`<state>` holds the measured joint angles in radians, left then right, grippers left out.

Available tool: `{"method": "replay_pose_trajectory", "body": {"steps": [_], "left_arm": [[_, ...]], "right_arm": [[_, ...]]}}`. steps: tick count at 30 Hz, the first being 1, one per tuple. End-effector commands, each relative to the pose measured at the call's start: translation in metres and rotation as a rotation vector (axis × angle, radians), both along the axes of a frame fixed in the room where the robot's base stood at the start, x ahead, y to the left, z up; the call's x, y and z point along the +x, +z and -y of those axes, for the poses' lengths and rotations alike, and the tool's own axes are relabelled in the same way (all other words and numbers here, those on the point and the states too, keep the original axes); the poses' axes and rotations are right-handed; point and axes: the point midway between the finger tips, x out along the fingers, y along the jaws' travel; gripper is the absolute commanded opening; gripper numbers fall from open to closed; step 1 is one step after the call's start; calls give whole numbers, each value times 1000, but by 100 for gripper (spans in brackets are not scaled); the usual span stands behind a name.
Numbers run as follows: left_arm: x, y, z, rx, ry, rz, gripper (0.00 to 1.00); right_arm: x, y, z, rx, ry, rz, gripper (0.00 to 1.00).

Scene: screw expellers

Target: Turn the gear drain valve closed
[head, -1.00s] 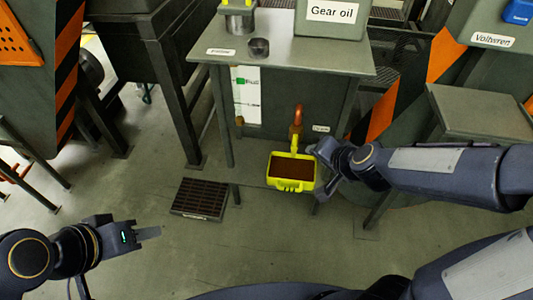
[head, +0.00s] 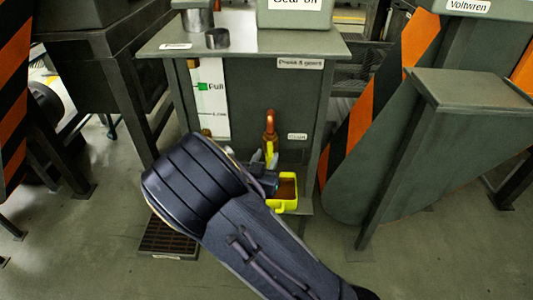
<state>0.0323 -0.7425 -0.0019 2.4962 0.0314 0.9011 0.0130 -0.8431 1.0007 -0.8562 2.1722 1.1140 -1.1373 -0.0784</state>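The gear drain valve is a copper-orange fitting (head: 270,122) on the front of the grey-green gear oil cabinet (head: 245,95), with a yellow lever (head: 270,152) below it. A yellow tray (head: 285,205) with dark brown oil (head: 287,188) sits under the valve, partly hidden by my arm. My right gripper (head: 260,160) is at the yellow lever, just below the fitting. Its grey fingertips are small and overlap the lever, so I cannot tell whether they grip it. My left gripper is out of view.
A floor grate (head: 168,238) lies left of the tray, partly behind my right arm. A striped machine guard (head: 380,100) and a grey-green table (head: 470,90) stand at right. Open floor lies at front left.

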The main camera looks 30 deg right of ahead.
Motion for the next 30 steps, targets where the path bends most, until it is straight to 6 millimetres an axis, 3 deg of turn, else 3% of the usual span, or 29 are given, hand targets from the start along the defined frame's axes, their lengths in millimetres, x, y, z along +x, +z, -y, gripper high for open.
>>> {"method": "replay_pose_trajectory", "body": {"steps": [7, 17, 25, 30], "left_arm": [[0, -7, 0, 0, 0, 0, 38], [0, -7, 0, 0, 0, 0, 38], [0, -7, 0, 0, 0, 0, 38], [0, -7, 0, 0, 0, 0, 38]], "right_arm": [[22, -1, 24, 1, -1, 0, 34], [25, 0, 27, 1, 1, -1, 34], [25, 0, 27, 1, 1, -1, 1], [25, 0, 27, 3, 1, -1, 0]]}}
